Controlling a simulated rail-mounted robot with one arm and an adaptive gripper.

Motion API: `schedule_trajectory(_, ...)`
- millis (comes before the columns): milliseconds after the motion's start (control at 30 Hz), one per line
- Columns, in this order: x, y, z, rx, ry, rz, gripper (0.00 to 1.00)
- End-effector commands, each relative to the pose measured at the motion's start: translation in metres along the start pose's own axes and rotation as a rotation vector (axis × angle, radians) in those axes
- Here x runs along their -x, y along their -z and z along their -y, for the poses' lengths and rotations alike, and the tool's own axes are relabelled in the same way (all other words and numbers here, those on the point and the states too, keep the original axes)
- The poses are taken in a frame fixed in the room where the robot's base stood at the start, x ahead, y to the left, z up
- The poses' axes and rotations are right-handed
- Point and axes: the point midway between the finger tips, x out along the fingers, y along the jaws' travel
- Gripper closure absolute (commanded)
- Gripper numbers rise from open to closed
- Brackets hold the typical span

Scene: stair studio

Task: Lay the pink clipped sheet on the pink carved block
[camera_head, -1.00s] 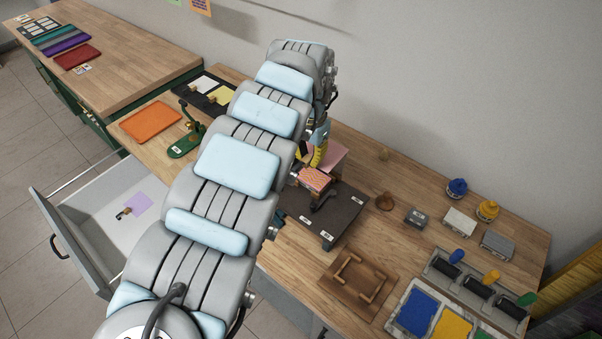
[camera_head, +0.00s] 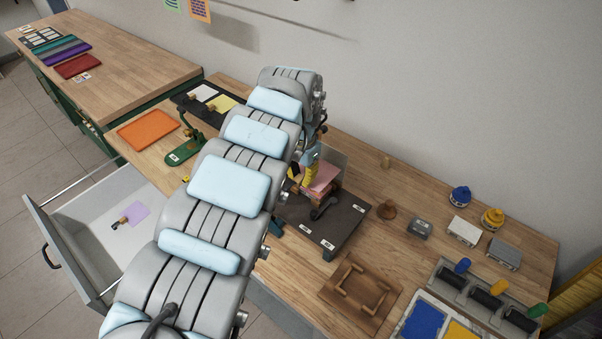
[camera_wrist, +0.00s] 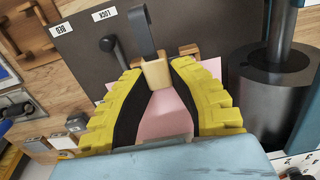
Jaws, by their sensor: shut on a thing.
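My gripper (camera_wrist: 155,80), with yellow ribbed fingers, is shut on the wooden clip (camera_wrist: 155,72) of the pink sheet (camera_wrist: 165,118). The sheet hangs from the clip between the fingers. The pink carved block is hidden, apparently beneath the sheet. I cannot tell whether the sheet touches it.
A black lever (camera_head: 320,210) stands on the board close to my gripper. A dark cylinder (camera_wrist: 275,80) is at right in the wrist view. A wooden frame (camera_head: 358,288) lies in front. An open drawer (camera_head: 85,235) holds a purple clipped sheet (camera_head: 136,213).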

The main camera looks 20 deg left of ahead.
Motion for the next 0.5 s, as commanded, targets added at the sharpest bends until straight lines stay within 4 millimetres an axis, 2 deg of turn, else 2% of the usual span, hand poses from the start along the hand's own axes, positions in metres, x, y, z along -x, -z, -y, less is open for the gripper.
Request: schedule_trajectory(500, -0.035, 0.000, 0.000, 0.000, 0.001, -0.001, 0.94)
